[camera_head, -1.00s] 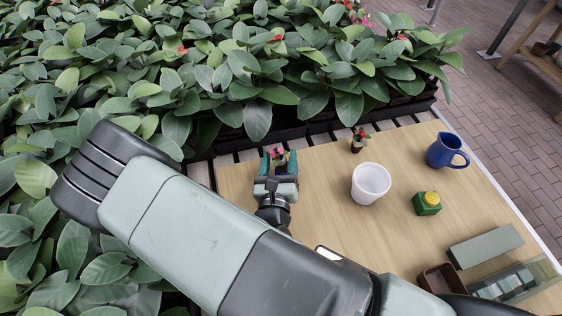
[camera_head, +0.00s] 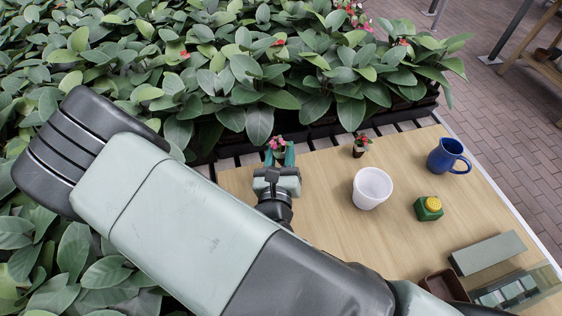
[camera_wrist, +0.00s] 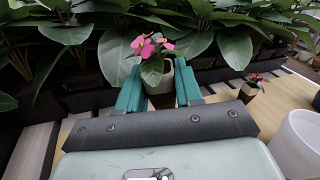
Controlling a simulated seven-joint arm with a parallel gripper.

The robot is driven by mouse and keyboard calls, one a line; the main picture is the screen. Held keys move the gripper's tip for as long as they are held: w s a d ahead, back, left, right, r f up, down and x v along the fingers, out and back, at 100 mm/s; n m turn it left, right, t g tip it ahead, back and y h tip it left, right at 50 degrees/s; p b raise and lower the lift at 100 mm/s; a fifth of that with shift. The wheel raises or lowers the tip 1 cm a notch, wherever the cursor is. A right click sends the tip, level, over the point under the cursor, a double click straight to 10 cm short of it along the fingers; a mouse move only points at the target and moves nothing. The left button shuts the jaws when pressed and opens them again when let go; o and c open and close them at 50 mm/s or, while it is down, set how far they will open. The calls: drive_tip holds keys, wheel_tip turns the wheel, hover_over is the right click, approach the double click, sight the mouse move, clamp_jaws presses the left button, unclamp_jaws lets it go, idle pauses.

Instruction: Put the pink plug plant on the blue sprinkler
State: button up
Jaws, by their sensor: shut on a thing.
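The pink plug plant (camera_head: 278,142) has pink flowers and green leaves in a small pot. It stands upright between the teal fingers of my gripper (camera_head: 279,157), at the table's far left edge. In the wrist view the pink plug plant (camera_wrist: 152,52) shows with its pot held between the fingers of my gripper (camera_wrist: 159,90). My gripper is shut on it. The pot's lower part is partly hidden, so I cannot tell its height above the table. The blue sprinkler (camera_head: 443,157), a jug with a handle, stands at the far right of the table.
A small red-flowered plant (camera_head: 359,151) stands near the far edge. A white pot (camera_head: 371,188), a green box with a yellow top (camera_head: 428,208) and a grey-green block (camera_head: 488,252) stand on the wooden table (camera_head: 322,210). Dense leafy plants (camera_head: 250,90) line the back.

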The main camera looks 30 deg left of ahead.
sight(284, 148)
drive_tip(key=shift+m, duration=0.5)
drive_tip(key=r, duration=0.5)
drive_tip(key=shift+w+d+r, duration=0.1)
drive_tip(key=shift+w+d, duration=0.1)
drive_tip(key=shift+d, duration=0.05)
drive_tip(key=shift+w+d+r+m+h, duration=0.2)
drive_tip(key=shift+d+m+h, duration=0.1)
drive_tip(key=shift+m, duration=0.2)
drive_tip(key=shift+d+m, duration=0.2)
drive_tip(key=shift+m, duration=0.2)
wheel_tip(284, 148, down, 10)
drive_tip(key=shift+w+r, duration=0.1)
drive_tip(key=o, duration=1.1)
drive_tip(key=shift+f, duration=0.2)
drive_tip(key=shift+r, duration=0.1)
